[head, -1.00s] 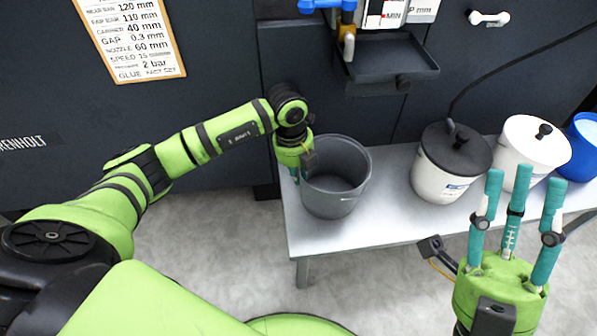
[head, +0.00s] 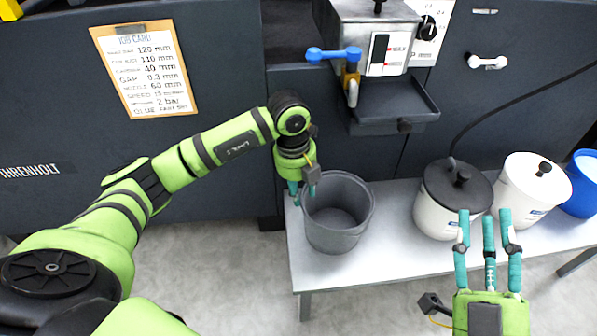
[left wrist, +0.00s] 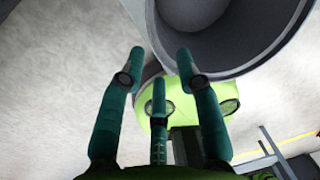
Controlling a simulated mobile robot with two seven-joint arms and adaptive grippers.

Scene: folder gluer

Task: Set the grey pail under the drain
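The grey pail (head: 338,238) stands upright and open at the left end of a metal bench. The drain is a spout (head: 352,94) with a blue-handled valve (head: 334,54) under a grey tank, up and right of the pail. My left gripper (head: 303,188) points down at the pail's left rim. In the left wrist view its fingers (left wrist: 160,66) are spread, close to the pail's wall (left wrist: 165,40); whether they touch it I cannot tell. My right gripper (head: 487,215) is open and empty, fingers up, in front of the bench.
A dark tray (head: 392,112) juts out below the spout. A white pot with a black lid (head: 440,218), a white lidded pot (head: 522,200) and a blue container (head: 582,200) stand on the bench (head: 375,262) to the right. A dark hose runs from the black lid.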

